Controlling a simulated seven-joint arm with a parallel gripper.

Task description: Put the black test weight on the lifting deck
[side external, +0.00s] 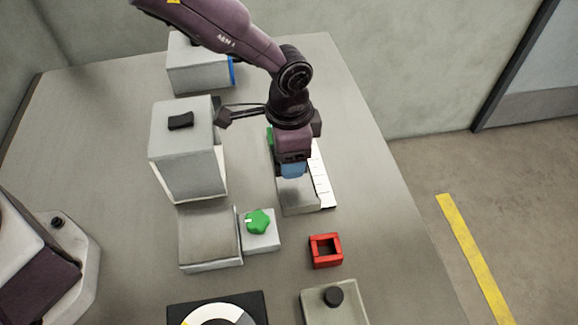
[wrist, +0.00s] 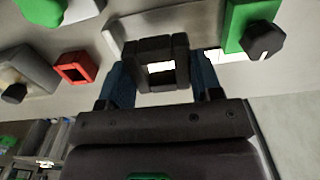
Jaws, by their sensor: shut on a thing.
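My gripper (wrist: 160,85) is shut on a black square ring with an open middle (wrist: 150,46), which seems to be the black test weight. The blue fingers grip it from both sides in the wrist view. In the side view my gripper (side external: 292,170) points down over a low grey slab (side external: 298,200) with a white marked strip along its right side. This slab may be the lifting deck. The ring is mostly hidden by my gripper there, and I cannot tell whether it touches the slab. A green block with a black knob (wrist: 262,42) is at the slab's far end.
A red square ring (side external: 326,251) lies in front of the slab. A green knob (side external: 257,221) sits on a grey base to the left, beside a tall grey box (side external: 183,150). A grey block with a black knob (side external: 333,296) stands nearer the camera. The table's right side is bare.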

